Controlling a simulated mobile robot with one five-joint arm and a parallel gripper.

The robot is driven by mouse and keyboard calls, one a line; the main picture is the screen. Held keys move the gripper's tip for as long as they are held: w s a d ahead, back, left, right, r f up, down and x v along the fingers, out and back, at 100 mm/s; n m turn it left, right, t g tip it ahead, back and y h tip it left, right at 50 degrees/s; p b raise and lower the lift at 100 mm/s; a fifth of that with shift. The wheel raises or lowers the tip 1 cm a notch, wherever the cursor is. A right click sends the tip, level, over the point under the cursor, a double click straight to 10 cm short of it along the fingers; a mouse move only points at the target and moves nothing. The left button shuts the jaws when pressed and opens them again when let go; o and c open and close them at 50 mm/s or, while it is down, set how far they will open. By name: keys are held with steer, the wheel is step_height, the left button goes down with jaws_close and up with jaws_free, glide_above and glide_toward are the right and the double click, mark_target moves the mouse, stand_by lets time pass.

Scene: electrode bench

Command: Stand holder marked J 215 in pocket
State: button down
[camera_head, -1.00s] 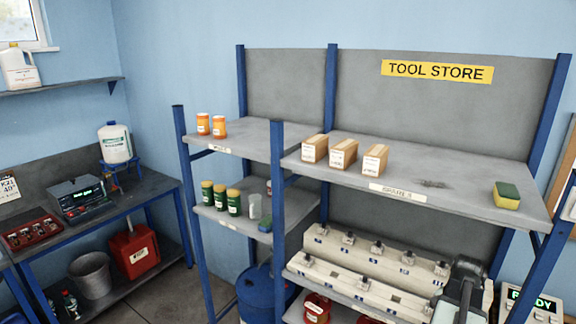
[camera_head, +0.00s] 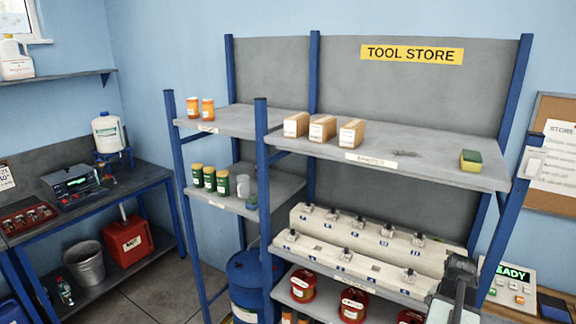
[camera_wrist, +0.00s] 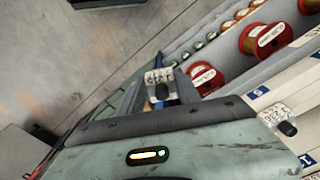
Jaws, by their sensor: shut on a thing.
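A cream stepped rack (camera_head: 320,262) with pockets stands on the lower shelf in the head view. Small grey holders (camera_head: 291,236) stand in several pockets of both rows. One pocket (camera_head: 375,267) in the front row looks empty. My gripper (camera_head: 460,270) is at the rack's right end. In the wrist view my gripper (camera_wrist: 158,104) is shut on a holder (camera_wrist: 158,77) with a white label, which I cannot read surely. The jaw tips are partly hidden.
Red spools (camera_head: 354,303) stand on the shelf below the rack. The shelf above (camera_head: 440,172) carries cartons (camera_head: 323,129) and a sponge (camera_head: 470,160). Blue uprights (camera_head: 264,200) frame the shelves.

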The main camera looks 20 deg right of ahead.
step_height(320, 180, down, 9)
steer(key=b, duration=0.7)
steer(key=shift+w, duration=0.2)
